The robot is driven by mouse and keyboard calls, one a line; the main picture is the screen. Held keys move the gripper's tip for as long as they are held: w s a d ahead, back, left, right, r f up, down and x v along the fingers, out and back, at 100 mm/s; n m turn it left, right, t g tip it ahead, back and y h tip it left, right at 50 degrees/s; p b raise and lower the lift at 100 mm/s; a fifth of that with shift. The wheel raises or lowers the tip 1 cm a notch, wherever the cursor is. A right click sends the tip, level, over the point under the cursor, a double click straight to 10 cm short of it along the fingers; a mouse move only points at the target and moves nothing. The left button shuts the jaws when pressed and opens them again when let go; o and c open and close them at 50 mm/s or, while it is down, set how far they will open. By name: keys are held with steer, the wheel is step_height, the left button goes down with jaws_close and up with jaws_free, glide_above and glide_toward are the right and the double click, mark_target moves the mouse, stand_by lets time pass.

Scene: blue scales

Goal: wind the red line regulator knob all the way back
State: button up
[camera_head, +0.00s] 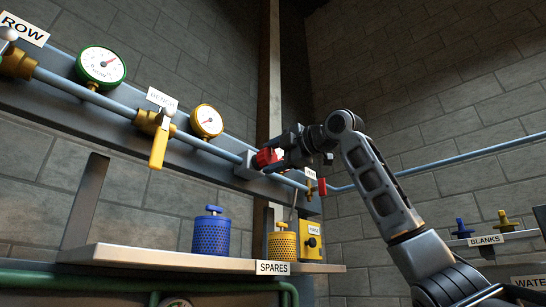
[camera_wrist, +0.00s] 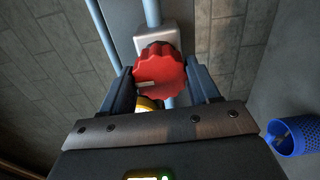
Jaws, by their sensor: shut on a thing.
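The red regulator knob (camera_head: 266,157) sits on a grey block on the blue pipe, seen in the head view just left of my gripper (camera_head: 284,153). In the wrist view the knob (camera_wrist: 159,72) is round and scalloped, with a pale mark on its lower left. The fingers of my gripper (camera_wrist: 162,88) stand on both sides of it and are shut on it. The grey regulator body (camera_wrist: 155,32) shows behind the knob. Part of a yellow thing shows below the knob, mostly hidden.
A yellow-handled valve (camera_head: 159,145) and two gauges sit along the pipe to the left. A small red-handled valve (camera_head: 322,187) is close below right of my gripper. The spares shelf (camera_head: 140,256) below bears a blue canister (camera_head: 211,235) and a yellow canister (camera_head: 282,245).

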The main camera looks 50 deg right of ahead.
steer(key=o, duration=1.1)
steer(key=shift+w, duration=0.1)
steer(key=shift+c, duration=0.2)
steer(key=s+b, duration=0.2)
steer(key=s, duration=0.5)
steer(key=shift+s+d, duration=0.15)
steer(key=shift+s, duration=0.25)
